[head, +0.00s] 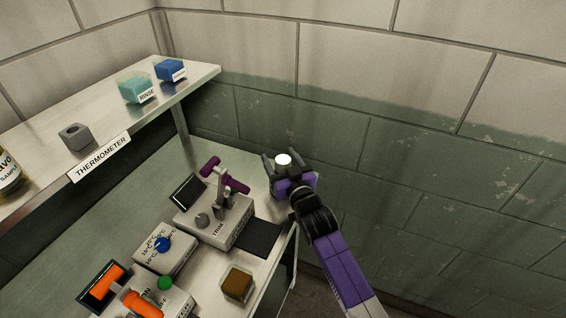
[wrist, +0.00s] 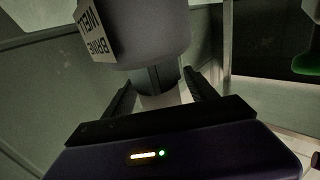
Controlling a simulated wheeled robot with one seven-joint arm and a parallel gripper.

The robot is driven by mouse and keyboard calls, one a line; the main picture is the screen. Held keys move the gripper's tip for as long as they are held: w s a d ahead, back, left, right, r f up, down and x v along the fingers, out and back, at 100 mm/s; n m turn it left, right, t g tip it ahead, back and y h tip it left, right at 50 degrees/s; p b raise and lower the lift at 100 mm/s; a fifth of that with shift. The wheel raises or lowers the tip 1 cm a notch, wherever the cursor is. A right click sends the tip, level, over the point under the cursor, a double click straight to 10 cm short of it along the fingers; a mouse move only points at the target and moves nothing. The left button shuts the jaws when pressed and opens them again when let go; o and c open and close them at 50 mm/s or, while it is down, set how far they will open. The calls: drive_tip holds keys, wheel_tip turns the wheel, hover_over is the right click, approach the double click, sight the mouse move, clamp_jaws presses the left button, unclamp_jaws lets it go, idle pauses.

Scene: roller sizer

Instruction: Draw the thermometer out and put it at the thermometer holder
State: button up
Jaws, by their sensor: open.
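The thermometer shows as a white round top (head: 283,159) between my gripper's fingers in the head view. In the wrist view a dark upright part with a pale end (wrist: 161,98) sits between the fingers, next to a grey cylinder labelled BRINE WELL (wrist: 150,40), with the label upside down. How deep the thermometer sits in the well is hidden. My gripper (head: 284,166) is open, its fingers on either side of the thermometer, past the bench's far right end. The thermometer holder is a grey block with a hole (head: 75,136) on the shelf, above the THERMOMETER label; its hole looks empty.
The shelf (head: 196,84) also bears a teal RINSE block (head: 137,88), a blue block (head: 170,69) and a bottle (head: 8,174). Below are a TRIM unit with a purple handle (head: 226,176), a blue-knob box (head: 164,246), orange controls (head: 143,301) and a brown block (head: 238,284). A wall stands behind.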

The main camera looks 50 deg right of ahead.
drive_tip(key=shift+w+d, duration=0.1)
drive_tip(key=shift+w, duration=0.1)
clamp_jaws()
idle(0.3)
wheel_tip(320, 180, up, 20)
drive_tip(key=shift+b, duration=0.4)
idle(0.3)
